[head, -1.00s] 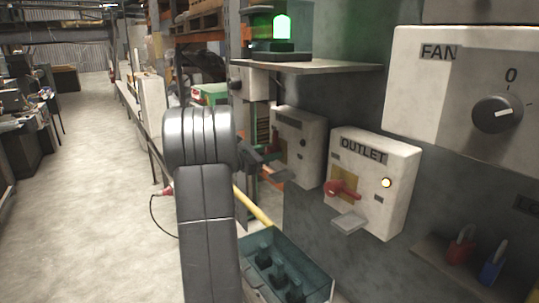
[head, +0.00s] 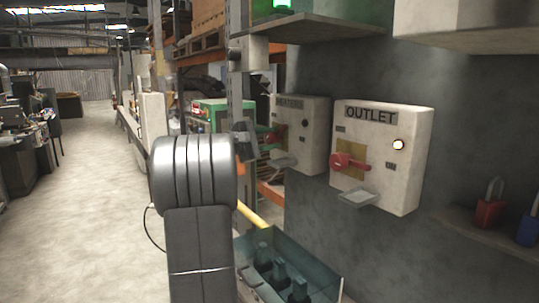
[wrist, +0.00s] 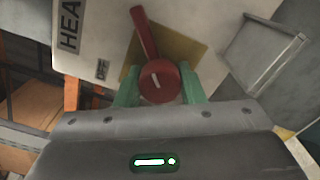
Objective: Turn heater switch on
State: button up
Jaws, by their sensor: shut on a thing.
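The heater box (head: 312,135) is a pale box on the grey wall, left of the outlet box, its label partly readable. Its round lamp (head: 305,122) looks dark. Its red switch handle (head: 272,137) is partly hidden behind my gripper (head: 248,143) in the head view. In the wrist view, the red switch (wrist: 160,82) has a round hub and a lever slanting to the upper left, over a yellowish plate. My gripper (wrist: 159,88) has its green fingers on either side of the hub, shut on it. A label "OFF" (wrist: 103,70) shows beside the plate.
The outlet box (head: 380,150), with a red handle and lit lamp, stands to the right. Small metal ledges stick out below both boxes. Below is an open teal crate (head: 325,278) holding dark objects. Red and blue padlocks (head: 488,208) are at right. Floor at left is clear.

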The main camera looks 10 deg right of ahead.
jog(key=m+b, duration=0.4)
jog(key=b, duration=0.1)
jog(key=shift+f+m, duration=0.3)
jog(key=m+b, duration=0.3)
jog(key=shift+r, duration=0.2)
jog(key=shift+m, duration=0.4)
jog(key=o, duration=1)
jog(key=shift+r, duration=0.1)
jog(key=v, duration=1.3)
jog(key=shift+s+a, duration=0.1)
jog(key=shift+a, duration=0.3)
jog(key=shift+d, duration=0.15)
jog(key=x, duration=1.3)
jog(key=shift+d, duration=0.3)
